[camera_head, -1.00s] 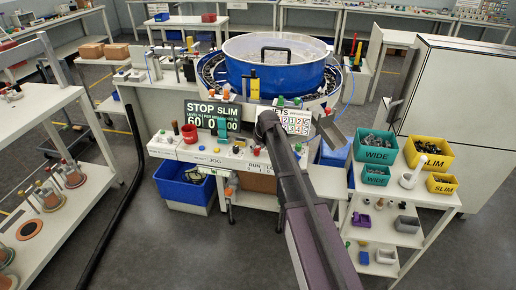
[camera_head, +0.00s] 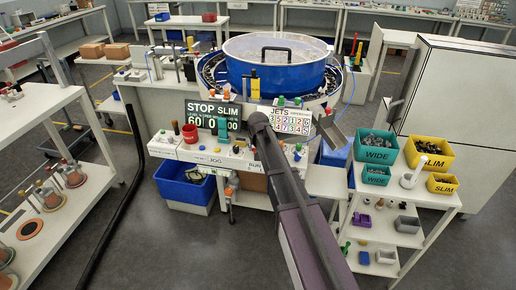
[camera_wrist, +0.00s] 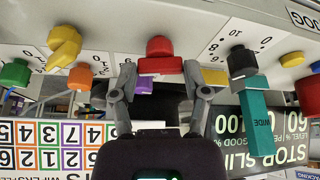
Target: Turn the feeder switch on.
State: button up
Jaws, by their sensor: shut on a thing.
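In the wrist view, a red switch (camera_wrist: 159,46) with a wide red lever sits on the pale control panel (camera_wrist: 195,22). I cannot read a label naming it as the feeder switch. My gripper (camera_wrist: 160,68) has one finger at each side of the lever and is shut on it. A black knob with a teal lever (camera_wrist: 254,110), a yellow knob (camera_wrist: 64,46) and an orange knob (camera_wrist: 80,76) are beside it. In the head view, my arm hides the gripper and the red switch. The display board (camera_head: 212,104) above the panel reads STOP SLIM.
The blue feeder bowl (camera_head: 240,78) stands behind the panel. Teal bins (camera_head: 376,156) and yellow bins (camera_head: 428,160) stand on a shelf at right. A blue bin (camera_head: 184,190) is below the panel.

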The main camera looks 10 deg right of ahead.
jog(key=m, duration=0.2)
jog(key=m+h, duration=0.1)
jog(key=m, duration=0.1)
jog(key=m+g+h, duration=0.1)
jog(key=m, duration=0.1)
jog(key=shift+a, duration=0.25)
jog(key=m+h, duration=0.1)
jog(key=m, duration=0.2)
jog(key=m+g, duration=0.1)
jog(key=m, duration=0.2)
jog(key=shift+w+g+h, duration=0.1)
jog(key=shift+g+h, duration=0.2)
jog(key=shift+h, duration=0.1)
jog(key=o, duration=1.2)
jog(key=shift+c, duration=0.2)
